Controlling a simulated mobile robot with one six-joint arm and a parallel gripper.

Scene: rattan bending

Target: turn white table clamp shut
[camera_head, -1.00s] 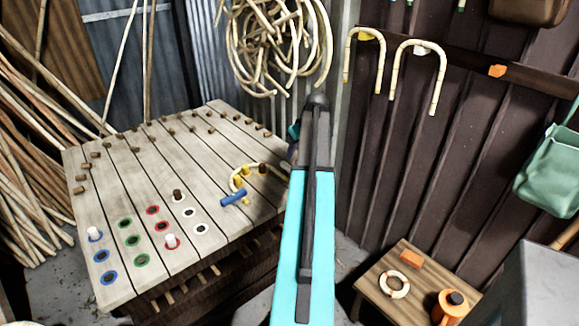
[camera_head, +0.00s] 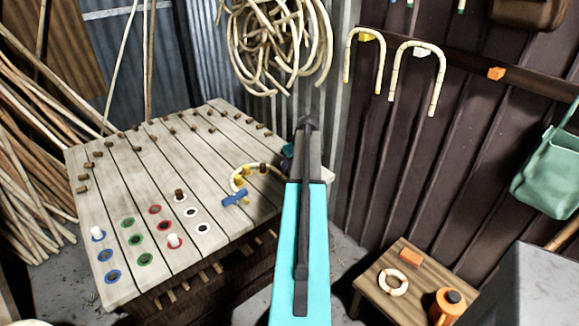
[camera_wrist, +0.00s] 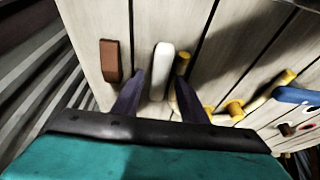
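The white table clamp (camera_wrist: 163,70) shows in the wrist view as a long white handle on the slatted table, running up and down the picture. My gripper (camera_wrist: 161,78) reaches toward it with its two purple fingers spread, one on each side of the handle. There are gaps between fingers and handle, so it is open and holds nothing. In the head view my arm covers my fingers, and I cannot make out the white clamp there.
A brown block (camera_wrist: 110,61) sits left of the white clamp. To the right are a curved rattan piece among yellow pegs (camera_wrist: 235,108) and a blue clamp (camera_wrist: 294,95), also in the head view (camera_head: 235,197). A small stool (camera_head: 385,306) stands to the right.

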